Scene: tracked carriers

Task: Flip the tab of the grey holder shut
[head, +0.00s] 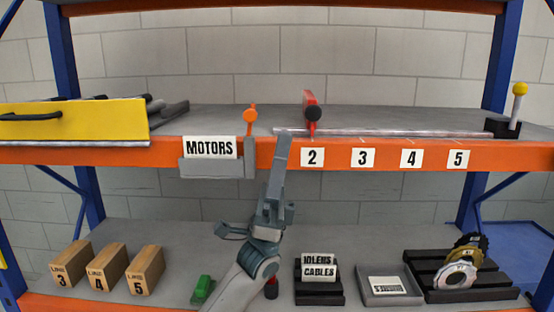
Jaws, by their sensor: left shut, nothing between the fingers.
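A grey holder (205,169) is fixed on the orange front edge of the upper shelf, left of centre. It holds a white card marked MOTORS (209,147). At its right end a grey upright piece, which looks like the tab (250,158), stands beside the card; its exact angle is hard to tell. My left gripper (284,137) points upward just right of this piece, its fingers shut and empty, in front of the shelf edge. A small gap shows in the picture between fingers and tab; depth is unclear. My right gripper is not in view.
An orange knob (250,115) and a red-and-black part (311,110) stand above the shelf edge. A yellow drawer front (75,122) is at left, a yellow-knobbed lever (519,90) at right. Below are boxes (107,267), a grey tray (376,298) and a black rack (500,293).

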